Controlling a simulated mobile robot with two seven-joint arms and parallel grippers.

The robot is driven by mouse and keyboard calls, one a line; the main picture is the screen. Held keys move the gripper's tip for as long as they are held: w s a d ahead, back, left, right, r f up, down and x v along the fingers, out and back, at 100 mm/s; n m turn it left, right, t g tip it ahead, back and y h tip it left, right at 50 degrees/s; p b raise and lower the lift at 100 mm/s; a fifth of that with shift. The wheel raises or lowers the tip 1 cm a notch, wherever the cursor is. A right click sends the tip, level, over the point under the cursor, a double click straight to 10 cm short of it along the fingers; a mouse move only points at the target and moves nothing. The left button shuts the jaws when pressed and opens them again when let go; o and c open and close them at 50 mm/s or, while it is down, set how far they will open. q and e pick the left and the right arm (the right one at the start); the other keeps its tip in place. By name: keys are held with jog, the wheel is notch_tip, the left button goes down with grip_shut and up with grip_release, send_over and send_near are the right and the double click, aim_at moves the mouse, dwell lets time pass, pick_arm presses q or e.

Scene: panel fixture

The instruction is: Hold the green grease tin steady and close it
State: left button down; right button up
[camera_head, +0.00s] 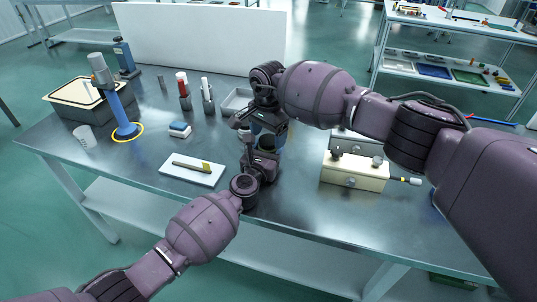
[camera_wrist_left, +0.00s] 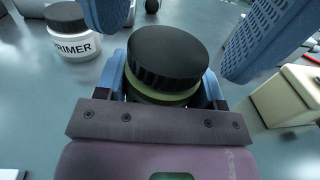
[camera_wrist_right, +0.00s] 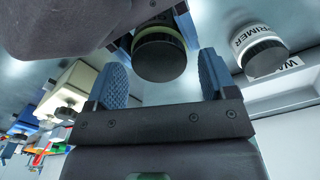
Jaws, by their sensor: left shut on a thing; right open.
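The green grease tin (camera_wrist_left: 160,98) shows in the left wrist view as a green rim under a wide black ribbed lid (camera_wrist_left: 167,52). The lid sits on top and looks slightly tilted; I cannot tell whether it is fully seated. My left gripper (camera_wrist_left: 160,90) is shut on the tin, one blue finger on each side. My right gripper (camera_wrist_right: 161,65) is open, its blue fingers apart. In the right wrist view the black lid (camera_wrist_right: 159,58) lies beyond and between them, not visibly touched. In the head view the arms largely hide the tin.
A white primer jar (camera_wrist_left: 75,35) with a black lid stands close by the tin. A cream box with knobs (camera_head: 352,174) is to the right. A white board with a brush (camera_head: 207,175) lies to the left. A blue post (camera_head: 119,108) and a cup (camera_head: 85,137) stand further left.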

jog(key=shift+f, duration=0.5)
jog(key=shift+c, duration=0.4)
jog(key=c, duration=0.9)
jog(key=shift+m, duration=1.7)
jog(key=o, duration=1)
jog(key=shift+o, duration=0.2)
